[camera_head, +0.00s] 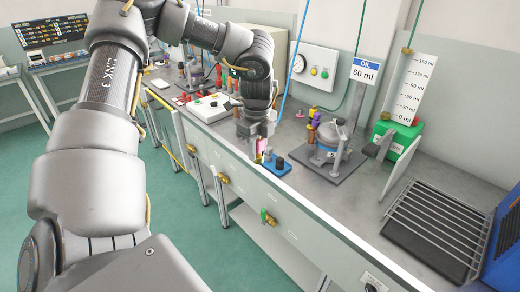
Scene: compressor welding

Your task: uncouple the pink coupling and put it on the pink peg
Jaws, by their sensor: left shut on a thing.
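My left arm comes in from the left and reaches over the bench. Its left gripper (261,154) points down near the bench's front edge, with its fingers shut on a small pink coupling (261,146). The coupling is partly hidden by the fingers. I cannot tell whether the coupling touches the block. I cannot make out a pink peg clearly. My right gripper is not in view.
A grey compressor (330,141) stands on a dark plate to the right, with purple and orange fittings on its left side. A wire rack (437,222) lies at the right. A white control box (210,108) stands left of my gripper.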

